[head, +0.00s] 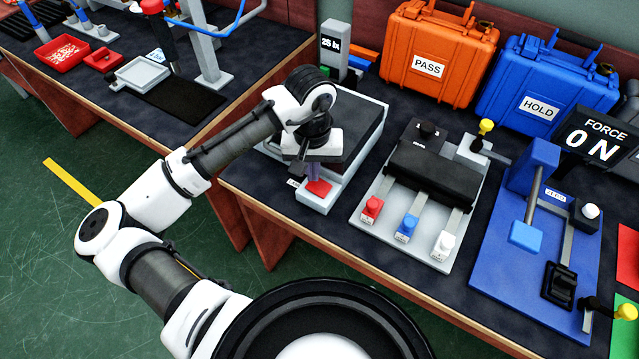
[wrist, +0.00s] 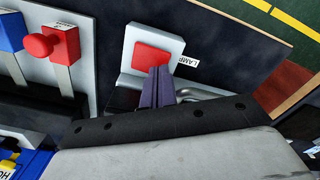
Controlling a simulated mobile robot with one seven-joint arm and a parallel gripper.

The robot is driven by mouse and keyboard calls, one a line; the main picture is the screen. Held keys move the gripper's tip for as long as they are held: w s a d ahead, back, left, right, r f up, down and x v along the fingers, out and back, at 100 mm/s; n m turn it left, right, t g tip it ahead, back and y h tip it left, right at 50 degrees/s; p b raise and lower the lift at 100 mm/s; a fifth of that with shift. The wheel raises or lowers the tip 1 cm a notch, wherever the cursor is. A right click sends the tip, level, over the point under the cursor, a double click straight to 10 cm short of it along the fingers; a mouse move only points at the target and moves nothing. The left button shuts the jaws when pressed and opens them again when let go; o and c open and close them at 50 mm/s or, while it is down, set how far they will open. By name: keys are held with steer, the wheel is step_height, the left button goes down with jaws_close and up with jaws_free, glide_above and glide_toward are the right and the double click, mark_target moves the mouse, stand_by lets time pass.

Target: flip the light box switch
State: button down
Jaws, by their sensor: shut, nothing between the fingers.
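The light box (head: 362,118) is a grey-framed case with a dark top, standing near the front edge of the bench in the head view. Its red switch (head: 320,188) sits on a pale block at its front end. In the wrist view the red switch (wrist: 151,57) lies on the white block beside a label reading LAMP. My gripper (head: 312,174) is over this front end, pointing down, with its fingers together and empty. In the wrist view the fingertips (wrist: 157,72) overlap the near edge of the switch. I cannot tell whether they touch it. My wrist hides part of the box.
Right of the light box is a grey board (head: 375,219) with red, blue and white knobs. Orange PASS (head: 440,50) and blue HOLD (head: 545,85) cases stand behind. A small display (head: 334,45) stands behind the box.

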steer(key=shift+f+b, duration=0.5)
steer(key=shift+f, duration=0.4)
steer(key=shift+r, duration=0.1)
step_height(320, 180, up, 7)
steer(key=p, duration=0.6)
steer(key=shift+p, duration=0.4)
stand_by(0.3)
